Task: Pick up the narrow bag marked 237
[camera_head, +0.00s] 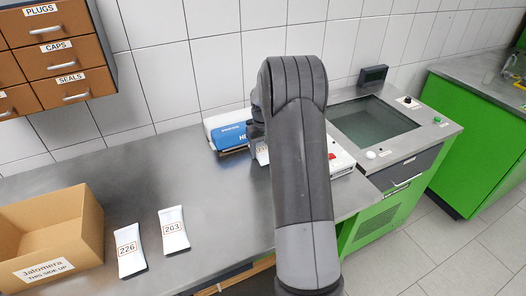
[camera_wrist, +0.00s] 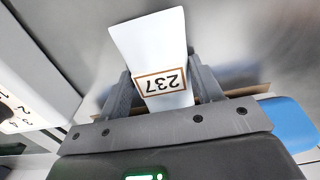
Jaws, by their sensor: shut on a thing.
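The narrow white bag marked 237 (camera_wrist: 150,52) is between the two fingers of my gripper (camera_wrist: 164,88) in the wrist view. The fingers are shut on it, and its label appears upside down there. In the head view my gripper (camera_head: 257,131) is mostly hidden behind my arm. A small white part of the bag (camera_head: 262,154) shows beside my arm there, with an orange mark on it. I cannot tell from these views how far the bag is above the bench.
Bags marked 226 (camera_head: 130,251) and 203 (camera_head: 173,230) lie on the grey bench (camera_head: 130,187). An open cardboard box (camera_head: 88,222) stands at left.

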